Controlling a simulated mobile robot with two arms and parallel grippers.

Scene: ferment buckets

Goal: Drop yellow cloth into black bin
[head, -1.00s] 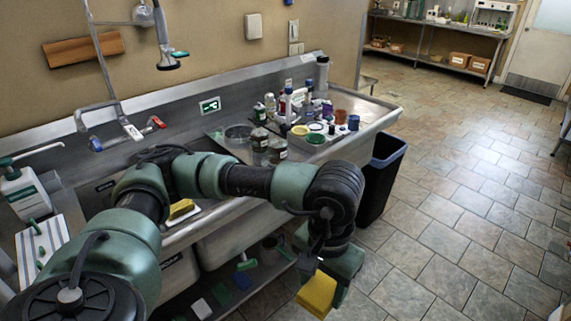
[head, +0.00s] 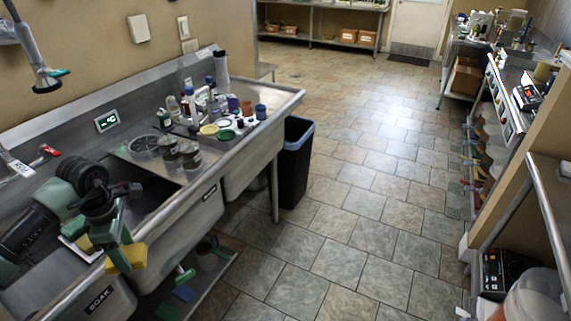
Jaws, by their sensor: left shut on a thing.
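My left gripper (head: 117,237) is at the lower left, in front of the sink's front edge. It is shut on the yellow cloth (head: 126,259), a small folded-looking block that hangs below the fingers. The black bin (head: 293,172) stands on the floor past the sink's right end, to the right of and beyond the gripper. It is tall, with a blue-grey rim around its open top. Its inside looks dark and its bottom is hidden. The cloth is clearly apart from the bin.
The steel sink counter (head: 262,115) holds several bottles, jars and cups. Another yellow piece (head: 84,244) lies by the sink's front edge. A low shelf (head: 222,268) is under the sink. The tiled floor (head: 365,205) is clear. Equipment shelves (head: 487,140) line the right side.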

